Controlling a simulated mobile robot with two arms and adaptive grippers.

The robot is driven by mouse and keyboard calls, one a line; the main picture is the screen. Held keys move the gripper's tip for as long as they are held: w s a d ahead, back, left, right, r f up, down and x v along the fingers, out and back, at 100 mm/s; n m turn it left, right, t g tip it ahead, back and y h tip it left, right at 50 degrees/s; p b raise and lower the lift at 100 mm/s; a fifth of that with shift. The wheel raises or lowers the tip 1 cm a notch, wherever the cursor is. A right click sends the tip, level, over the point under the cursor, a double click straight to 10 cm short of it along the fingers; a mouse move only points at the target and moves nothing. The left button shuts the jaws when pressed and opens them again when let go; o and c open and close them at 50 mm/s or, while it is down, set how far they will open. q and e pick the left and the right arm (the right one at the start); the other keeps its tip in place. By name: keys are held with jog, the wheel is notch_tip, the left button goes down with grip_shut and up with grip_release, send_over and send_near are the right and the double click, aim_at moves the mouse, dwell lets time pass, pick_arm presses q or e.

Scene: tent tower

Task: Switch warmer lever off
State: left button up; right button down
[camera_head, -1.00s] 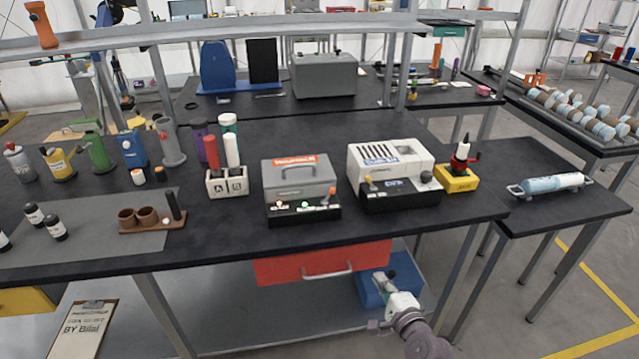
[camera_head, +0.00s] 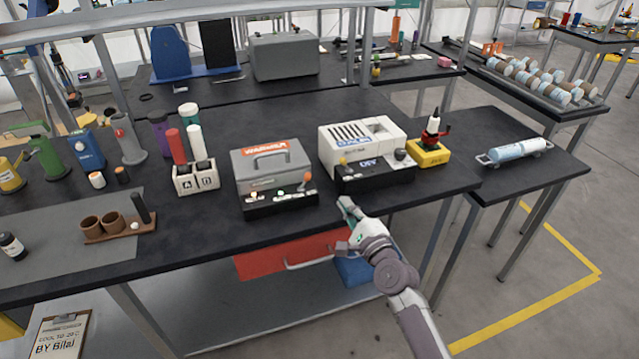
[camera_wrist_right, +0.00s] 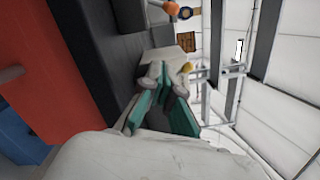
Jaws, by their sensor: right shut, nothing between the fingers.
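The warmer (camera_head: 270,165) is a grey box with an orange label and a top handle, standing near the table's front edge in the head view. An orange knob (camera_wrist_right: 172,9) also shows at the top of the right wrist view. My right gripper (camera_head: 346,203) is shut and empty, at the table's front edge, right of and nearer than the lever, apart from it. Its green-padded fingers (camera_wrist_right: 158,88) show in the wrist view. My left gripper is not in view.
A white machine (camera_head: 362,142) with a yellow-knobbed lever stands right of the warmer, behind my right gripper. A two-slot holder (camera_head: 196,180) with red and white tubes stands left. A red drawer (camera_head: 270,262) hangs below the tabletop. Bare table lies before the warmer.

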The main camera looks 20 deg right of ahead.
aim_at(304, 182)
jog(key=w, duration=0.5)
jog(key=w+a, duration=0.1)
jog(key=w, duration=0.1)
jog(key=shift+w+r, duration=0.2)
jog(key=shift+r, duration=0.05)
jog(key=shift+a+r+p, duration=0.3)
jog(key=shift+a+p, duration=0.2)
jog(key=shift+a, duration=0.1)
jog(key=shift+a+r+p, duration=0.3)
jog(key=shift+a+p, duration=0.15)
jog(key=shift+a, duration=0.1)
jog(key=shift+a+r, duration=0.2)
jog(key=shift+a, duration=0.35)
jog(key=shift+f, duration=0.1)
jog(key=shift+d, duration=0.1)
